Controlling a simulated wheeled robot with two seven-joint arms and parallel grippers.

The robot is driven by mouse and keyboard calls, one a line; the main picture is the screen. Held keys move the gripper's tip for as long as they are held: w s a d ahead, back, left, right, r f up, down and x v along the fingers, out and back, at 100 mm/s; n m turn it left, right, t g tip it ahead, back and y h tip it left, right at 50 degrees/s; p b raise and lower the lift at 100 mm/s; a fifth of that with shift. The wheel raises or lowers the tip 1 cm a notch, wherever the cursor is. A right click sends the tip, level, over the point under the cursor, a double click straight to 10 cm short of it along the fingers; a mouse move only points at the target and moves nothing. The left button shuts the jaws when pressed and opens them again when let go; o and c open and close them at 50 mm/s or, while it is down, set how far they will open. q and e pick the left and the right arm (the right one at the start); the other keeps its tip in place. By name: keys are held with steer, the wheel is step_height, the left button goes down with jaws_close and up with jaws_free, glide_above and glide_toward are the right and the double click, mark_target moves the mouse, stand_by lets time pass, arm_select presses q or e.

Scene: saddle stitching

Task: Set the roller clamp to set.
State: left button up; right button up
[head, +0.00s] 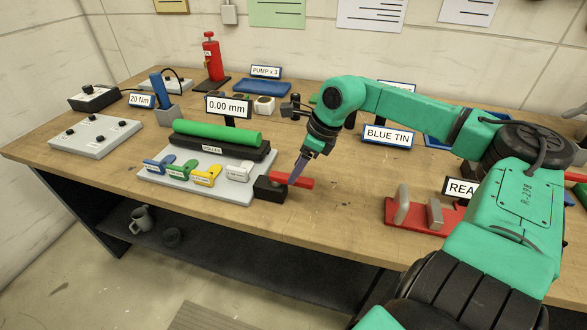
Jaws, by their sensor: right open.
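A green roller (216,133) lies on a black cradle (232,153) whose small label is hard to read. The cradle sits on a grey plate (153,176). At the plate's right corner is a black block (268,189) with a red bar (300,182) lying level out to the right, perhaps the clamp and its lever; I cannot read a setting there. My right gripper (297,171) points down, open, with its fingers at the red bar and partly in front of it. I cannot tell whether they touch it. My left gripper is not in view.
Blue, green, yellow and white levers, such as the yellow one (207,175), line the plate's front. A "0.00 mm" display (228,106) stands behind. A red stand (404,216) with grey uprights is to the right. Table between is clear.

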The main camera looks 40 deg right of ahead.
steer(key=shift+x, duration=1.3)
jaws_close()
steer(key=shift+r, duration=0.15)
